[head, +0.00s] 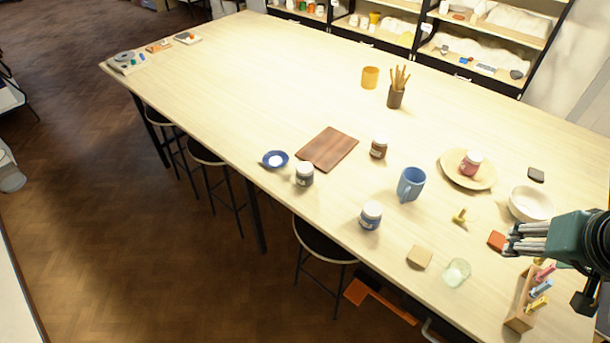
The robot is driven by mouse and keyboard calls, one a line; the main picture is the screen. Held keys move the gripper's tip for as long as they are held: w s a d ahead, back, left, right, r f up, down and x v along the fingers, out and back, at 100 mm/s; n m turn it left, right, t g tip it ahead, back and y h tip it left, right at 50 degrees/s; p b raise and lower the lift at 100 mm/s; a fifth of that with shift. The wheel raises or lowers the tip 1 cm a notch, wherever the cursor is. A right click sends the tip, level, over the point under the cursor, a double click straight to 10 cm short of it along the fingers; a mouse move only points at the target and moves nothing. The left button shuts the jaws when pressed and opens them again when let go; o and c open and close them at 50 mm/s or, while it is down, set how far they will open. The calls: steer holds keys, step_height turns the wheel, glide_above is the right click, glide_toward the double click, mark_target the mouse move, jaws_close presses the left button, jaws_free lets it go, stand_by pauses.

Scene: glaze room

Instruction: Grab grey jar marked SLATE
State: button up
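A dark grey jar (304,177) with a white lid stands upright on the long pale table, near its front edge left of the middle. It has a label, too small to read here. Three similar jars stand elsewhere: a blue one (370,217), a brown one (378,149) and a reddish one (470,165) on a plate. My gripper (512,241) is at the far right, above the table, its fingers pointing left. It is well apart from the grey jar. I cannot tell whether the fingers are open or shut; nothing shows held in them.
A blue dish (275,159) and a brown board (328,149) lie close to the grey jar. A blue mug (411,184), a plate (450,174), a white bowl (531,204) and a wooden rack (519,307) occupy the right side. The table's left half is mostly clear.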

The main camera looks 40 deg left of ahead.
steer(key=w+a+r+n+g+p, duration=0.1)
steer(key=w+a+n, duration=0.1)
steer(key=w+a, duration=0.35)
steer(key=w+a+r+n+g+p, duration=0.1)
steer(key=w+a, duration=0.1)
steer(key=a, duration=0.7)
steer(key=n+g+h+p, duration=0.1)
steer(key=n+g+p, duration=0.35)
steer(key=n, duration=0.45)
glide_above(305, 167)
steer(key=shift+t, duration=0.35)
steer(key=f, duration=1.6)
steer(key=shift+w+d+f, duration=0.3)
steer(key=shift+d, duration=0.1)
steer(key=shift+s+a+f, duration=0.3)
steer(key=shift+a+f, duration=0.05)
steer(key=shift+a, duration=0.1)
steer(key=shift+f, duration=1.25)
steer(key=shift+d+f, duration=0.1)
steer(key=shift+f, duration=0.05)
